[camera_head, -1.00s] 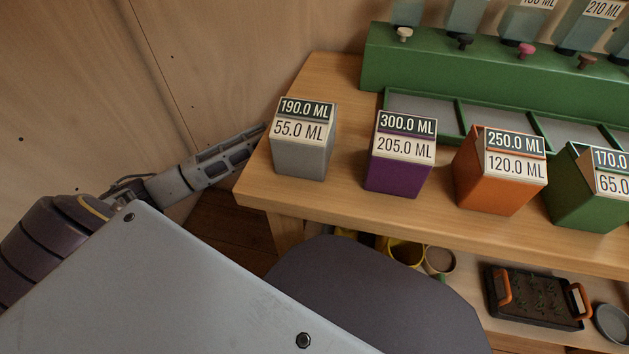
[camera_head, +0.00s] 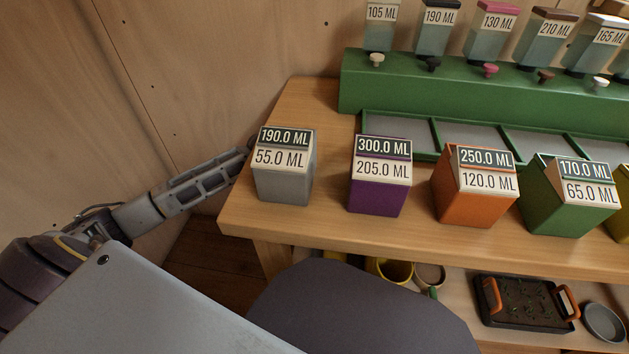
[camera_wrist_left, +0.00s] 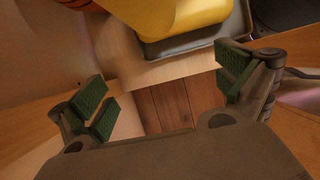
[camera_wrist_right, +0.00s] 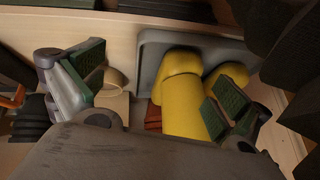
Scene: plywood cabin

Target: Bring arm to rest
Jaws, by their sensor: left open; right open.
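My left arm (camera_head: 175,195) comes in from the left in the head view and reaches toward the left end of the table. Its gripper is hidden there behind the grey container. In the left wrist view my left gripper (camera_wrist_left: 165,95) is open and empty, above a wooden floor and near a yellow object (camera_wrist_left: 180,15) on a grey tray. In the right wrist view my right gripper (camera_wrist_right: 155,90) is open, with a yellow object (camera_wrist_right: 183,105) beyond and between its fingers; I see no grip on it. My right gripper is not in the head view.
Grey (camera_head: 284,185), purple (camera_head: 378,195), orange (camera_head: 470,200) and green (camera_head: 565,205) labelled containers stand along the wooden table (camera_head: 330,215). Behind them is a green dispenser rack (camera_head: 400,92) with bottles. A black tray (camera_head: 520,310) and grey bowl (camera_head: 603,322) sit on the lower shelf.

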